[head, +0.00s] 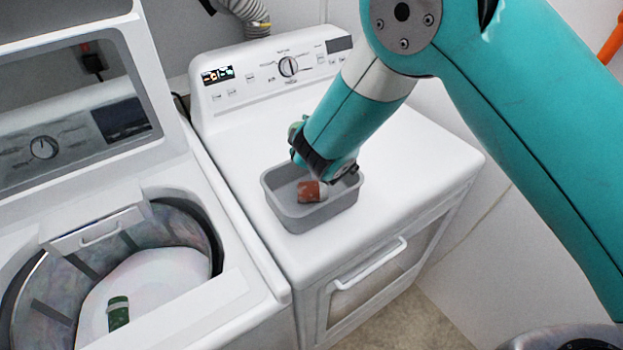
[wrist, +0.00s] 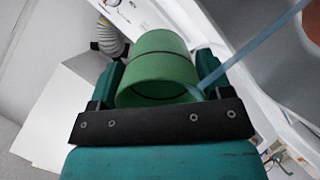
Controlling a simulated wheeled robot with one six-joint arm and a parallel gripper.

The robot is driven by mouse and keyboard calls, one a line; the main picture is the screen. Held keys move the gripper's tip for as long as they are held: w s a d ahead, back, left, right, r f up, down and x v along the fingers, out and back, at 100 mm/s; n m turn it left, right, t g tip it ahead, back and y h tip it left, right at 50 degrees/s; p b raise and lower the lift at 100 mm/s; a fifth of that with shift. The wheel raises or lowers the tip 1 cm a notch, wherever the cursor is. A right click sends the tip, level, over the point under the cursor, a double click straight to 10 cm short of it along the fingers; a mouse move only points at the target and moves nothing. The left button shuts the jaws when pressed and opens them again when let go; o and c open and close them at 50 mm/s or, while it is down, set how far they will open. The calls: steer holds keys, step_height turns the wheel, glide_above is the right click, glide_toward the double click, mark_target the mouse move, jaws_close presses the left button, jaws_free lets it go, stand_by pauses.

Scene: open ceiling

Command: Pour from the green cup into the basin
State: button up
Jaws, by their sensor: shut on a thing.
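My gripper (wrist: 157,75) is shut on the green cup (wrist: 160,52), with one finger on each side of it. In the wrist view the cup's open mouth faces the camera, and a thin pale blue stream (wrist: 255,45) runs from its rim to the upper right. In the head view my gripper (head: 326,168) is low over the grey basin (head: 302,222), which stands on the right-hand white machine. A bit of green, likely the cup (head: 296,131), shows behind my wrist; most of it is hidden. I cannot tell where the stream lands.
A reddish-brown object (head: 312,191) with a pale end shows in the basin. The open washer (head: 60,240) on the left holds a small green item (head: 118,313). The white machine top (head: 410,165) is clear around the basin. A control panel (head: 275,72) rises behind.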

steer(key=shift+s+r+t+b, duration=0.15)
steer(key=shift+t+b, duration=0.35)
steer(key=shift+b, duration=0.9)
steer(key=shift+s+d+r+t+y+b, duration=0.25)
steer(key=shift+s+r+t+y+b, duration=0.45)
steer(key=shift+b, duration=1.85)
steer(key=shift+s+r+t+b, duration=0.15)
steer(key=shift+t+b, duration=0.3)
steer(key=shift+b, duration=1.25)
steer(key=shift+r+t+b, duration=0.25)
steer(key=shift+t+b, duration=0.2)
steer(key=shift+b, duration=1.2)
steer(key=shift+d+b, duration=0.1)
steer(key=shift+b, duration=0.35)
